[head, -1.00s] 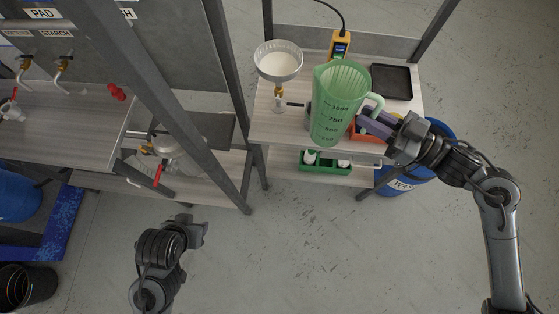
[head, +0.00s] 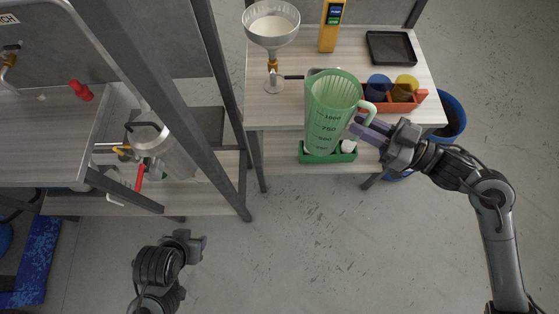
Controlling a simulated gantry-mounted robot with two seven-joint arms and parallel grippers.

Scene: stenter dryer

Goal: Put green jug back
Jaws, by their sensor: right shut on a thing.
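The green jug (head: 328,113) is a tall, see-through measuring jug with black volume marks, upright or nearly so in the head view. My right gripper (head: 364,123) is shut on its handle from the right. The jug shows in front of the table's front edge and partly covers the green tray below; its height above them is hard to judge. My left gripper (head: 192,244) is low at the bottom left, away from the jug and over the floor; its finger gap is not clear.
The table (head: 300,107) holds a funnel on a stand (head: 272,30), a yellow meter (head: 331,25), a black tray (head: 391,48) and a red tray (head: 420,98) with blue and yellow items. A green tray (head: 311,156) sits on the lower shelf. A grey post (head: 190,140) stands left.

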